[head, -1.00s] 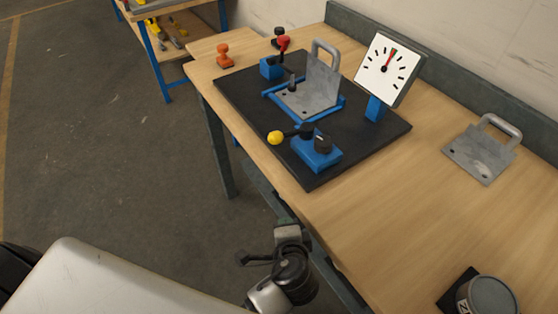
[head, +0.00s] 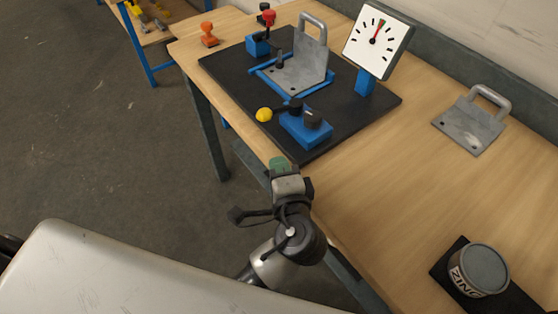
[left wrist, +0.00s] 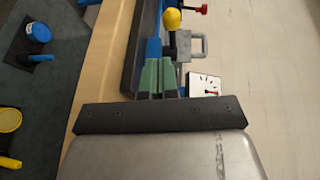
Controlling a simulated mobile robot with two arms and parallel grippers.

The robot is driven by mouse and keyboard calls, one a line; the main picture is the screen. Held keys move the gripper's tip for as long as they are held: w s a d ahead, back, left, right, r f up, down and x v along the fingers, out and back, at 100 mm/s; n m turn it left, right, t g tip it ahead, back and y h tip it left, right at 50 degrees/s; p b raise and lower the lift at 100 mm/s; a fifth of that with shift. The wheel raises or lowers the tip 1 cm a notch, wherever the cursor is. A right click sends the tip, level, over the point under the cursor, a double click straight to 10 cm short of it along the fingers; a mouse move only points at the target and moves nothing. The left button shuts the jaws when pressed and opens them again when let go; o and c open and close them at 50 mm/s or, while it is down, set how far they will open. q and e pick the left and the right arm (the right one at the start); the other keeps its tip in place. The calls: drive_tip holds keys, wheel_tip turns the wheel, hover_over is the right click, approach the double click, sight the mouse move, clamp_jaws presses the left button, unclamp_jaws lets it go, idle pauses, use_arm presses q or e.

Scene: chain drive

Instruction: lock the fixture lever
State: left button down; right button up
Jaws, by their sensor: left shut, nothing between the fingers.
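The fixture lever has a yellow ball knob (head: 264,115) on a dark arm that pivots on a blue block (head: 306,130) at the near side of the black base plate (head: 360,122). The arm points left in the head view, so the knob is near the plate's left edge. My left gripper (head: 279,164) is shut and empty, below the knob and apart from it in the head view. In the left wrist view its green fingers (left wrist: 158,76) are together, with the yellow knob (left wrist: 172,19) beyond their tips. My right gripper is not in view.
A grey metal bracket (head: 312,62) stands in a blue frame on the plate. A red-knobbed clamp (head: 268,18) is behind it, a dial gauge (head: 376,38) to its right. A loose bracket (head: 470,125) and a tin (head: 479,270) rest on the wooden bench (head: 370,200).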

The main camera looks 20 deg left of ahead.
sight(280, 110)
use_arm(q)
drive_tip(key=x, duration=0.3)
drive_tip(key=p+x, duration=0.1)
drive_tip(key=x, duration=0.2)
drive_tip(key=r+p+x, duration=0.1)
drive_tip(key=x, duration=0.2)
drive_tip(key=shift+w+a, duration=0.2)
drive_tip(key=shift+w, duration=0.2)
drive_tip(key=shift+w+a, duration=0.25)
drive_tip(key=shift+w, duration=0.2)
